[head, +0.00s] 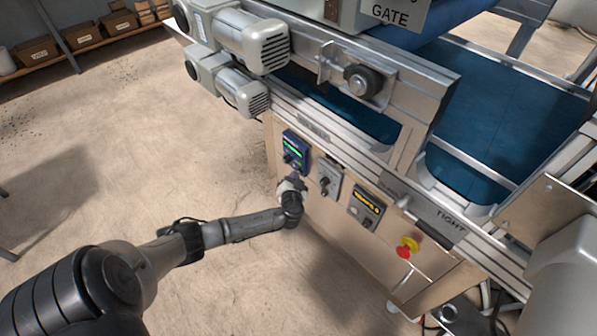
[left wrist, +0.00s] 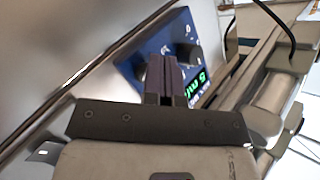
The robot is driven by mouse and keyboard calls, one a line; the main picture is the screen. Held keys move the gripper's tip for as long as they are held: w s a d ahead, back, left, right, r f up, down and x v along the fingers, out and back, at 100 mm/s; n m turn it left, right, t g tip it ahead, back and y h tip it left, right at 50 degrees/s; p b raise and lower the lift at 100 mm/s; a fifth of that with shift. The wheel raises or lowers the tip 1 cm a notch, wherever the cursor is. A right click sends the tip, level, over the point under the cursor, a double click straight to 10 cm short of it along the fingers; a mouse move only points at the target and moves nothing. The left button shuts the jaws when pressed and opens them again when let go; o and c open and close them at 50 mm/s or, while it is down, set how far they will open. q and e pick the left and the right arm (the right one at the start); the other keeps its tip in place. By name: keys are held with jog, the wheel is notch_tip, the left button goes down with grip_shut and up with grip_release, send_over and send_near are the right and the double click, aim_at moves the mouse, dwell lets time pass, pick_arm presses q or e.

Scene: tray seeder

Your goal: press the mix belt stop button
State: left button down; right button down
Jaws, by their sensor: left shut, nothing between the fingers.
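A blue control box (head: 294,150) with a lit green display sits on the machine's front panel. In the left wrist view the same blue box (left wrist: 155,45) shows a green display (left wrist: 199,84) and a black knob (left wrist: 187,54). My left gripper (head: 293,177) is shut and empty at the lower part of this box. In the left wrist view its closed fingers (left wrist: 166,68) stand in front of the box's face and cover part of it, with a round part just visible beside them. I cannot make out a stop button label or whether the fingertips touch. My right gripper is not in view.
Grey motors (head: 250,45) and a metal rail overhang the panel. The floor (head: 140,150) at left is open.

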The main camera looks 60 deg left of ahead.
pick_arm(q)
jog(key=shift+s, duration=0.15)
jog(key=shift+s+d, duration=0.1)
jog(key=shift+s, duration=0.15)
jog(key=s+p, duration=0.2)
jog(key=s, duration=0.4)
jog(key=shift+d+p, duration=0.3)
jog(key=shift+d, duration=0.1)
jog(key=shift+w, duration=0.1)
dwell(0.7)
